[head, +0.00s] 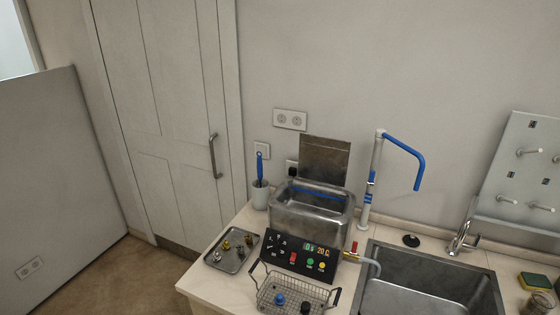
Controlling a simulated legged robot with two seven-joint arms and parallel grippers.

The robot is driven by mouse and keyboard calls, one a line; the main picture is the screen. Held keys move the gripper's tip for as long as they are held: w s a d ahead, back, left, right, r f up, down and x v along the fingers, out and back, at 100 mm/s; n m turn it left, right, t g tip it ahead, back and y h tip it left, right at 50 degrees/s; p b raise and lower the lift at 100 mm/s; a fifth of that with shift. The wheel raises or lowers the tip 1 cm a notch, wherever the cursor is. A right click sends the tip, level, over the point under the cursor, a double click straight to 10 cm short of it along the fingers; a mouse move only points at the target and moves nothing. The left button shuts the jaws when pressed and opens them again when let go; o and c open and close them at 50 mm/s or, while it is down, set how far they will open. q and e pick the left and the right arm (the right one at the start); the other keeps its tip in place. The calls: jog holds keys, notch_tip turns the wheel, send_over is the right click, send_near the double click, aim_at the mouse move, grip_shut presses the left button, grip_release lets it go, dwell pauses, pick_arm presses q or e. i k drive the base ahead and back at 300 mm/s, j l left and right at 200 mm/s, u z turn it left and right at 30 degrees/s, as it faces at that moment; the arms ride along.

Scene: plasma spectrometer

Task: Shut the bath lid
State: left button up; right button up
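The bath's top is open and a blue line shows along the inside. Neither of my grippers is in the head view.
A wire basket (293,296) stands on the counter in front of the bath. A tray (231,261) with small metal parts lies to its left, below a cup (260,196) with a blue-handled brush. A white post with a blue arm (405,160) and a sink (478,290) are on the right.

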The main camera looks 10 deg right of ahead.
aim_at(324, 160)
jog(key=i+j+u, duration=0.15)
jog(key=j, duration=0.2)
jog(key=i+j+u, duration=0.15)
jog(key=j, duration=0.2)
jog(key=i+j+u, duration=0.15)
jog(key=j, duration=0.2)
jog(key=i+j+u, duration=0.2)
jog(key=i+j, duration=0.35)
jog(key=i+j+u, duration=0.2)
jog(key=i+j, duration=0.25)
jog(key=i+z, duration=0.9)
jog(key=i+j+z, duration=0.25)
jog(key=z, duration=0.25)
jog(key=i+z, duration=0.15)
jog(key=z, duration=0.3)
jog(key=i+j+z, duration=0.15)
jog(key=z, duration=0.3)
jog(key=i+j+z, duration=0.1)
jog(key=z, duration=0.35)
jog(key=i+j+z, duration=0.1)
jog(key=j+z, duration=0.2)
jog(key=z, duration=0.15)
